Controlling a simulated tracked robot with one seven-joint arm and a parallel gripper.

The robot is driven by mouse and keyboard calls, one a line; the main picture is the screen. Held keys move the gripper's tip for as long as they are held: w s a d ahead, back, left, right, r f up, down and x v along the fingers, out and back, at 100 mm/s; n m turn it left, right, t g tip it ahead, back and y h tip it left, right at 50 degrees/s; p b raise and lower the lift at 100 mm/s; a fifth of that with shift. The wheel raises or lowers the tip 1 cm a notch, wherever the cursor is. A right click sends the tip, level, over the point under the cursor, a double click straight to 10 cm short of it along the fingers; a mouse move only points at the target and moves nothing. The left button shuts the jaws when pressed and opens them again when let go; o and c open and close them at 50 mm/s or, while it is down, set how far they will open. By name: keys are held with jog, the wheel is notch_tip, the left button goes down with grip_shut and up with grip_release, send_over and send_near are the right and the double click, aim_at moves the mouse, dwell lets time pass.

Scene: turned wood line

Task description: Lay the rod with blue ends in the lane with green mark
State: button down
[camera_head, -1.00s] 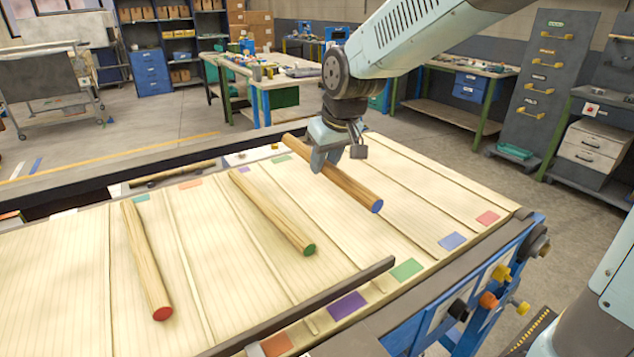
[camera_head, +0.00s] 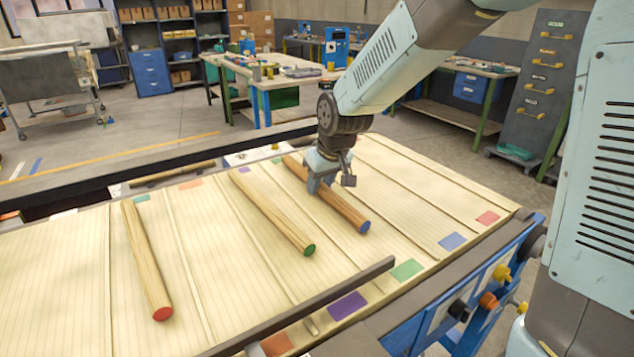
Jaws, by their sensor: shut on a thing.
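The rod with blue ends (camera_head: 343,210) is a wooden rod, with its near blue end showing. My gripper (camera_head: 318,187) is shut around its middle from above. The rod lies lengthwise along the lane with green mark, low at the board; whether it touches the surface I cannot tell. The lane's front green mark (camera_head: 406,270) shows beyond the rod's near end, and a smaller green mark (camera_head: 278,160) is at the back. The fingertips are partly hidden by the wrist and rod.
A green-ended rod (camera_head: 272,212) lies in the lane to the left, by a purple mark (camera_head: 346,306). A red-ended rod (camera_head: 147,260) lies farther left. Thin dividers separate the lanes. A dark rail (camera_head: 330,294) crosses the front. The lane with blue mark (camera_head: 452,241) is empty.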

jog(key=shift+f, duration=0.15)
jog(key=c, duration=0.8)
grip_release()
jog(key=v, duration=1.2)
jog(key=s+d+r+m+t+h, duration=0.1)
jog(key=s+d+r+m, duration=0.15)
jog(key=d, duration=0.45)
jog(key=s+d+r+m, duration=0.1)
jog(key=s+d, duration=0.2)
jog(key=d, duration=0.4)
jog(key=s+d+m+t+h, duration=0.1)
jog(key=s+d+m, duration=0.3)
jog(key=s+d, duration=0.7)
jog(key=shift+s+d+h, duration=0.25)
jog(key=shift+s+h, duration=0.15)
jog(key=shift+s, duration=0.15)
jog(key=shift+f, duration=0.15)
